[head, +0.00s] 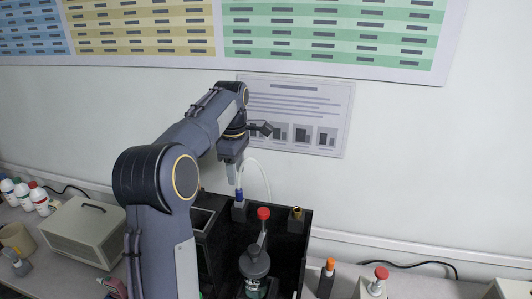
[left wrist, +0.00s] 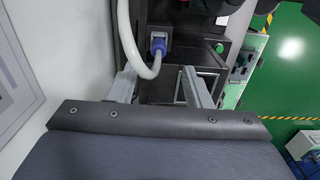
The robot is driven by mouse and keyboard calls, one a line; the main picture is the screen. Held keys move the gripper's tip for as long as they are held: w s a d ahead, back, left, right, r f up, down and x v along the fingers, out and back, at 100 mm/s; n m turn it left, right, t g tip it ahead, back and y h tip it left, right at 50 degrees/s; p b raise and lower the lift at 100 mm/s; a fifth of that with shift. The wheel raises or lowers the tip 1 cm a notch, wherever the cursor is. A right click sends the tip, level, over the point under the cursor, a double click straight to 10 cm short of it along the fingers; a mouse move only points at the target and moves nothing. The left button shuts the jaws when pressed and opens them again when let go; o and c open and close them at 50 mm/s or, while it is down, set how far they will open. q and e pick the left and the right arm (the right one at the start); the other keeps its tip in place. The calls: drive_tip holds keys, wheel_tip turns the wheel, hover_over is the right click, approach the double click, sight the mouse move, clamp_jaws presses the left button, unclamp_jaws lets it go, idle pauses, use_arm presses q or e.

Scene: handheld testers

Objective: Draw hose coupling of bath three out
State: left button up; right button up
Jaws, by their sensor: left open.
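The hose coupling is a blue fitting (head: 239,196) on the back left edge of a black housing (head: 290,250). A white hose (head: 266,178) arcs from it. In the left wrist view the blue coupling (left wrist: 158,47) sits on a dark block, with the thick white hose (left wrist: 127,40) bending away on the left. My left gripper (head: 236,180) points down just above the coupling in the head view. In the left wrist view its two fingers (left wrist: 159,75) are spread and empty, with the coupling ahead of the gap between them. No bath number is readable.
A red-topped part (head: 263,214), a dark bottle (head: 254,262) and a brass fitting (head: 297,213) stand in or on the housing. A beige box (head: 82,232) and several bottles are at the left. An orange-capped item (head: 328,275) is at the right. The wall is close behind.

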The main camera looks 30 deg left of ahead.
sight(238, 189)
use_arm(q)
drive_tip(key=shift+w+f, duration=0.15)
drive_tip(key=shift+w, duration=0.1)
drive_tip(key=shift+s+f, duration=0.15)
drive_tip(key=shift+f, duration=3.5)
drive_tip(key=shift+c, duration=0.2)
clamp_jaws()
